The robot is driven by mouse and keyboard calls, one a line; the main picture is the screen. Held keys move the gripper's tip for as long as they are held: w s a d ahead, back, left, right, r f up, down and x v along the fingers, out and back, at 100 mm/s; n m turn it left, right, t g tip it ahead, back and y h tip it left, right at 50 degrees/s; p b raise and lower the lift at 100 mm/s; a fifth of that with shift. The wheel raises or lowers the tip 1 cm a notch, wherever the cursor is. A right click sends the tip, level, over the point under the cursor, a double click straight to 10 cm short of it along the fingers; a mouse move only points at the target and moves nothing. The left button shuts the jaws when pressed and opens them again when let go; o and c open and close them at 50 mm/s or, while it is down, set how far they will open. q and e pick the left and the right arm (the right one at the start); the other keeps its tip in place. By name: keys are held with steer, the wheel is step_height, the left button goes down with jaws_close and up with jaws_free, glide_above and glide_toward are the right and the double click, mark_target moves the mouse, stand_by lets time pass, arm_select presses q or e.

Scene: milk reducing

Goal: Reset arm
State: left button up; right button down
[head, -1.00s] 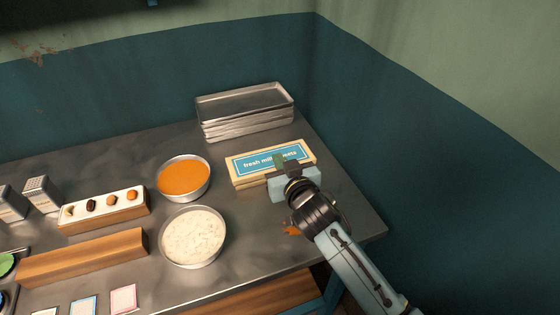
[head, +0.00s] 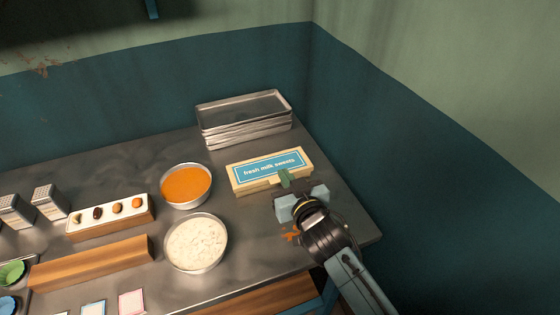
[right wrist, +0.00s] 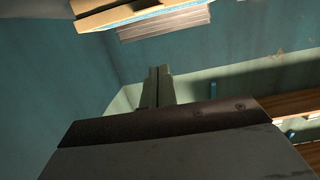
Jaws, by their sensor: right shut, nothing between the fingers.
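My right gripper (head: 286,176) is at the right end of the metal table, just in front of a cream box with a blue label reading "fresh milk sweets" (head: 270,168). Its green fingers are together and hold nothing. In the head view the fingertips overlap the box's front edge; I cannot tell whether they touch it. In the right wrist view the closed fingers (right wrist: 157,88) point toward the wall, with the box's wooden edge (right wrist: 130,12) at the top of the picture. My left gripper is not in view.
A stack of metal trays (head: 245,132) stands behind the box. A bowl of orange liquid (head: 186,185) and a bowl of white curds (head: 196,243) stand to the left. A sweets display (head: 110,225) and a wooden block (head: 92,263) lie farther left. The wall (head: 420,170) is close on the right.

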steer(key=s+d+f, duration=0.1)
steer(key=s+d, duration=0.1)
steer(key=s+d+f+m+g+h, duration=0.1)
steer(key=s+d+f, duration=0.1)
steer(key=s+d+f+g+h, duration=0.1)
steer(key=s+d, duration=0.1)
steer(key=s, duration=0.1)
steer(key=shift+s+d+f, duration=0.1)
steer(key=shift+f, duration=0.05)
steer(key=s+d+f+g+h, duration=0.2)
steer(key=s+d+g, duration=0.35)
steer(key=s, duration=0.55)
steer(key=s+d+f+g+h, duration=0.15)
steer(key=s+d+g, duration=0.25)
steer(key=s+d, duration=0.5)
steer(key=s+a+f+g, duration=0.1)
steer(key=s+f, duration=0.1)
steer(key=f, duration=1.1)
steer(key=s+a+f+g, duration=0.1)
steer(key=s+f, duration=0.1)
steer(key=f, duration=1)
steer(key=s+d+f, duration=0.2)
steer(key=s+f, duration=1.3)
steer(key=s, duration=0.1)
steer(key=shift+s+d+f+g, duration=0.25)
steer(key=shift+d+g, duration=0.1)
steer(key=shift+g, duration=0.1)
